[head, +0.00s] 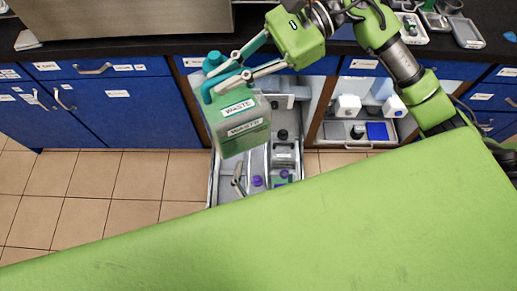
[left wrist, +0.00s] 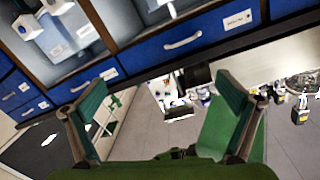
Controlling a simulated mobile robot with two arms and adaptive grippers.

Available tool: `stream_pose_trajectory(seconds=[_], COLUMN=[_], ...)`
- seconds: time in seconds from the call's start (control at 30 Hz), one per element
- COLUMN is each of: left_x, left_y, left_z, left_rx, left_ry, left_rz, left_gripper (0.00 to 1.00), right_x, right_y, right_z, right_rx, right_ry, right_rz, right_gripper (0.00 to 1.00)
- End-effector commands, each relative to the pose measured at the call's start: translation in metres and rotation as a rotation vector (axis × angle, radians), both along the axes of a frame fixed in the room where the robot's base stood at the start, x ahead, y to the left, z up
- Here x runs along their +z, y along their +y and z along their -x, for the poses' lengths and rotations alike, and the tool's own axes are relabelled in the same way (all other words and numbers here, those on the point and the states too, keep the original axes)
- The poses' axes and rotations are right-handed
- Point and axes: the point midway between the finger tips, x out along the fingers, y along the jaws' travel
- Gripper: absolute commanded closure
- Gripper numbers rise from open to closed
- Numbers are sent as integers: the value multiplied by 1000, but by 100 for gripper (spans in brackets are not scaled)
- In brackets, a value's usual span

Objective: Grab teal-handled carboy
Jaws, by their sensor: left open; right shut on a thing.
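The carboy (head: 240,128) is a greenish translucent jug with a teal handle and top and white WASTE labels. It hangs slightly tilted in the head view, in front of the blue cabinets. My right gripper (head: 222,76) comes in from the upper right, shut on the carboy at its teal handle. Its fingers partly hide the handle. My left gripper (left wrist: 165,90) shows in the left wrist view, its two green-padded fingers wide apart with nothing between them. I cannot make it out in the head view.
A pulled-out drawer (head: 213,180) with bottles and purple-capped items is below and behind the carboy. An open cabinet compartment (head: 360,132) holds white containers and a blue item. The dark counter (head: 150,47) runs along the back. Tiled floor (head: 110,185) is clear at left.

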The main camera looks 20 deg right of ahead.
Motion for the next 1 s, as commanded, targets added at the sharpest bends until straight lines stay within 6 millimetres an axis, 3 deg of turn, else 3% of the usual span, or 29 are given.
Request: stream_pose_trajectory(seconds=[0.03, 0.1, 0.27, 0.3, 0.43, 0.57, 0.73, 1.0], left_x=[32, 72, 142, 164, 215, 240, 247, 248], left_y=[-7, -12, -7, -3, 16, 32, 41, 46], left_z=[3, 9, 29, 31, 39, 46, 46, 6], left_rx=[32, 95, 241, 289, 421, 505, 541, 542], left_ry=[-44, -91, -102, -99, -66, -22, 6, 3], left_rz=[23, 42, 64, 117, 248, 323, 355, 357], left_gripper=[0, 0, 0, 0, 0, 0, 0, 0], right_x=[4, 4, 4, 4, 1, 1, 2, 4], right_y=[1, 1, 1, 1, 1, 0, 1, 1], right_z=[-1, -1, -1, -1, 1, 2, 1, 0], right_rx=[-1, -1, -1, -1, 4, 6, 2, 0], right_ry=[-5, -5, -5, -5, -1, 0, -1, -3], right_rz=[-8, -8, -8, -8, -2, -1, -4, -7], right_gripper=[100, 100, 100, 100, 100, 100, 100, 100])
